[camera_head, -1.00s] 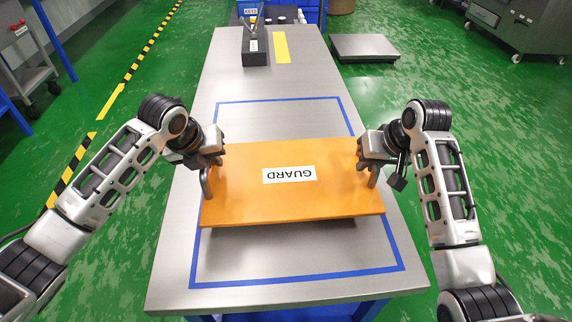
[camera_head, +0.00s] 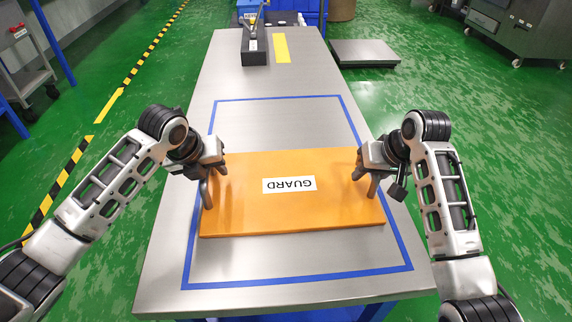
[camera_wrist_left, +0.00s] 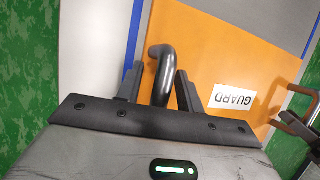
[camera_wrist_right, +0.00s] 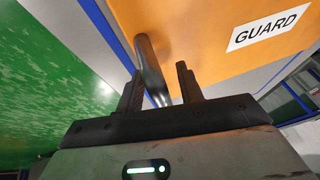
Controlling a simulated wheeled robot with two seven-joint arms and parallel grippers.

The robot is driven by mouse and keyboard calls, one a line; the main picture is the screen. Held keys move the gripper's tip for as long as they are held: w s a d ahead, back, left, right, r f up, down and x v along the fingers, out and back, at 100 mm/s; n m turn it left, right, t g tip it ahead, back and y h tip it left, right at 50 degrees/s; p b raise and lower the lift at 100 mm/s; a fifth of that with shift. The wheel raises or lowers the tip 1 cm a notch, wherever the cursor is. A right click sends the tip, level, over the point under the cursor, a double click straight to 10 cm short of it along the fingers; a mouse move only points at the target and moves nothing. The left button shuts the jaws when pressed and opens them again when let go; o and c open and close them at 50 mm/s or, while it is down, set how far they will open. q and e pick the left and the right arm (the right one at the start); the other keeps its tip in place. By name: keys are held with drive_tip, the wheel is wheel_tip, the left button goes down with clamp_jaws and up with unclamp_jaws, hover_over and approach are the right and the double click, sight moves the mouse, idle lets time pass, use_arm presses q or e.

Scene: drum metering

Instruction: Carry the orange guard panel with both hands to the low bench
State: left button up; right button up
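The orange guard panel (camera_head: 250,210), with a white GUARD label, appears to lie flat on the steel bench (camera_head: 235,80), inside a blue outlined rectangle. It has an upright grey bar handle at each end. My left gripper (camera_head: 212,170) is at the left handle (camera_wrist_left: 162,70); its fingers stand either side of the bar with gaps showing, so it is open. My right gripper (camera_head: 367,168) is at the right handle (camera_wrist_right: 150,68), also with its fingers apart around the bar and a gap showing. The panel's underside is hidden.
A black block with metal parts (camera_head: 254,55) and a yellow strip (camera_head: 282,48) are at the bench's far end. A low steel platform (camera_head: 364,53) stands on the floor behind right. A grey trolley (camera_head: 28,62) is at the far left. The bench middle is clear.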

drive_tip(key=shift+r, duration=0.15)
use_arm(q)
drive_tip(key=v, duration=1.2)
use_arm(e)
drive_tip(key=v, duration=1.1)
drive_tip(key=shift+s+r, duration=0.2)
drive_tip(key=shift+r, duration=0.15)
drive_tip(key=shift+d, duration=0.1)
